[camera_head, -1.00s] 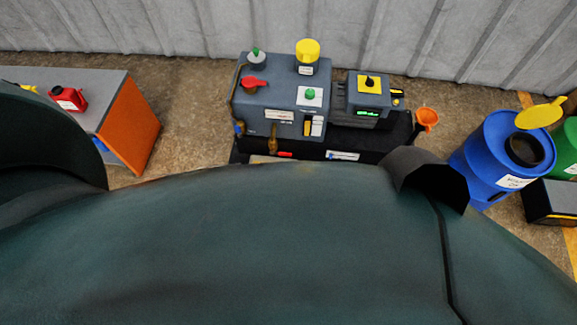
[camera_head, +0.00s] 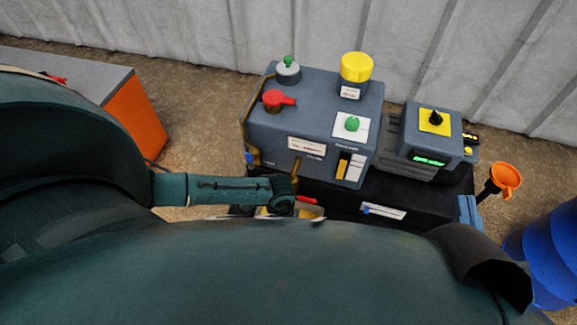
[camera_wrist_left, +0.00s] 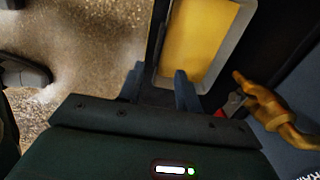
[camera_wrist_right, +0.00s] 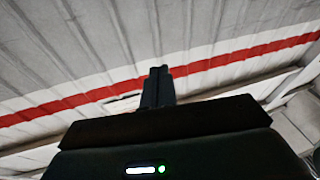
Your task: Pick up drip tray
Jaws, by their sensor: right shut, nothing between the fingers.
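The drip tray, a grey-rimmed tray with a yellow inside (camera_wrist_left: 205,38), shows at the top of the left wrist view. In the head view only a sliver of it shows low in front of the pump unit; my body hides the rest. My left gripper (camera_wrist_left: 160,82) is open and empty at the tray's near end. Its right finger overlaps the tray's near edge in the picture; I cannot tell whether they touch. My right gripper (camera_wrist_right: 158,72) is shut and empty, pointing towards a grey ribbed surface with a red stripe.
The grey pump unit (camera_head: 315,120) with a red valve handle (camera_head: 277,99) stands on a black base (camera_head: 350,198). A brass pipe (camera_wrist_left: 280,115) is right of the left fingers. An orange funnel (camera_head: 507,178) and blue drum (camera_head: 550,250) are at right.

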